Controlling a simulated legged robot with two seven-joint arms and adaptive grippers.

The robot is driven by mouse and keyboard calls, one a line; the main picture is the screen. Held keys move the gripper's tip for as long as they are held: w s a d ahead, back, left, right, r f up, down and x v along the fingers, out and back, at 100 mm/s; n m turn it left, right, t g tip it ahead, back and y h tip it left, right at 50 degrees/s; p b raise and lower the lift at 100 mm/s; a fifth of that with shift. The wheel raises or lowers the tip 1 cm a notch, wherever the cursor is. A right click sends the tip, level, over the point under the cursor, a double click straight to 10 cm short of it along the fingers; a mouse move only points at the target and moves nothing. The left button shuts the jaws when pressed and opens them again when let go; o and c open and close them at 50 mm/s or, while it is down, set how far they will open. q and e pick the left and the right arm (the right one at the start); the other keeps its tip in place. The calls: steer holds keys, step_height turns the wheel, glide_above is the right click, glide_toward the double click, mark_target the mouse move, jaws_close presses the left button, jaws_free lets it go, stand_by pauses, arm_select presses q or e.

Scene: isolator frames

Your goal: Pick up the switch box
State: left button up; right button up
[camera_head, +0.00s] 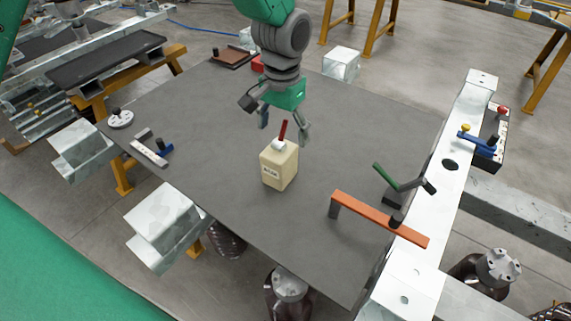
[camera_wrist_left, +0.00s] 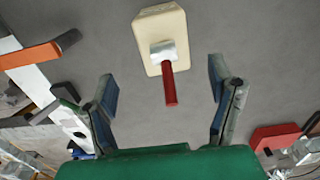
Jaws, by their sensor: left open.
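The switch box (camera_head: 279,167) is a cream block with a small label on its front, a pale piece on top and a red lever. It stands upright on the dark grey table top (camera_head: 215,130). My left gripper (camera_head: 284,126) hangs above and just behind it, pointing down with its fingers spread and empty. In the left wrist view the switch box (camera_wrist_left: 160,30) lies ahead of the open fingers (camera_wrist_left: 163,80); its red lever points back between them. No finger appears to touch the box. My right gripper is not in view.
An orange bar handle (camera_head: 375,217) and a green-handled lever (camera_head: 385,174) are at the right. A small grey bar with a blue part (camera_head: 150,152) and a white disc with a black knob (camera_head: 120,118) are at the left. A brown tray (camera_head: 233,58) is at the back. Table around the box is clear.

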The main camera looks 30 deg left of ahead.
mark_target(277, 142)
arm_select(q)
steer(key=shift+s+a+f, duration=0.1)
steer(key=shift+a+f, duration=0.2)
steer(key=shift+a, duration=0.1)
steer(key=f, duration=0.4)
steer(key=shift+s+a+f, duration=0.2)
steer(key=shift+a+f, duration=0.1)
steer(key=shift+a, duration=0.1)
steer(key=shift+d+f, duration=0.25)
steer(key=shift+d, duration=0.05)
steer(key=shift+d+r, duration=0.15)
steer(key=shift+d, duration=0.4)
steer(key=shift+c, duration=0.4)
steer(key=shift+a, duration=0.25)
steer(key=c, duration=1.3)
steer(key=shift+a, duration=0.25)
jaws_close()
steer(key=shift+s+a, duration=0.1)
steer(key=shift+a, duration=0.05)
